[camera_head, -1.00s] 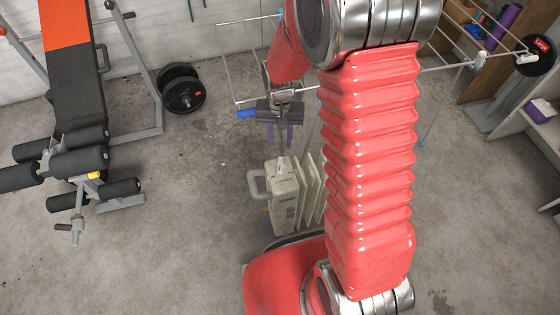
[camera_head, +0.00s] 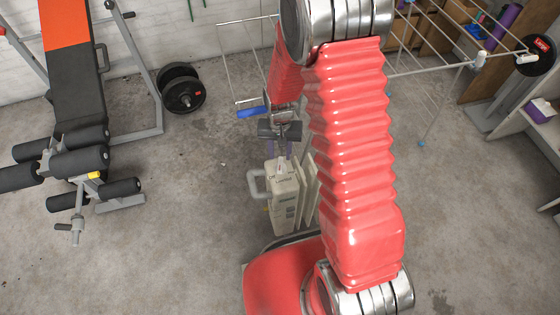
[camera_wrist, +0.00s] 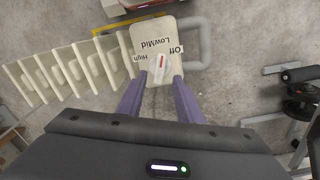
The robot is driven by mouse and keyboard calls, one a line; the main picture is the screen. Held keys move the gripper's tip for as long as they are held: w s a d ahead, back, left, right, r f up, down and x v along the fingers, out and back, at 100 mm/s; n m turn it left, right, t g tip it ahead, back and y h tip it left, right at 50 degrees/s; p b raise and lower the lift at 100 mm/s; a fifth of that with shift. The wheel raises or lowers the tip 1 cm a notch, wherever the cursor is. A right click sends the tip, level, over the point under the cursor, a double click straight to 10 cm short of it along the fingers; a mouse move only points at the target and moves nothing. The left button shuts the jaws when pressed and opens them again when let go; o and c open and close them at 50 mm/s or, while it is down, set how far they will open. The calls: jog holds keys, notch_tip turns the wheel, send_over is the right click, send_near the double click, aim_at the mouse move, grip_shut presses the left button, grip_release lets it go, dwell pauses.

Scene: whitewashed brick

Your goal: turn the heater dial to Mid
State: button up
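The cream heater (camera_head: 285,205) stands on the floor just beyond my base, with upright fins and a side handle. Its top panel (camera_wrist: 145,35) carries the labels Off, Low, Mid and High around a white dial (camera_wrist: 160,68). The dial's red mark points up in the wrist view, roughly at Low; I cannot tell exactly. My gripper (camera_wrist: 159,77) is open, its two purple fingers apart on either side of the dial, with gaps showing. In the head view my gripper (camera_head: 281,152) is just above the heater's top; contact cannot be told.
A drying rack (camera_head: 440,68) stands behind and right of my arm. A weight bench (camera_head: 75,90) and dumbbell plates (camera_head: 183,92) are at the left. White shelving (camera_head: 535,125) is at the right. The floor left of the heater is clear.

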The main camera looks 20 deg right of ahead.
aim_at(280, 163)
jog(key=shift+f, duration=2.9)
jog(key=shift+c, duration=0.4)
grip_shut()
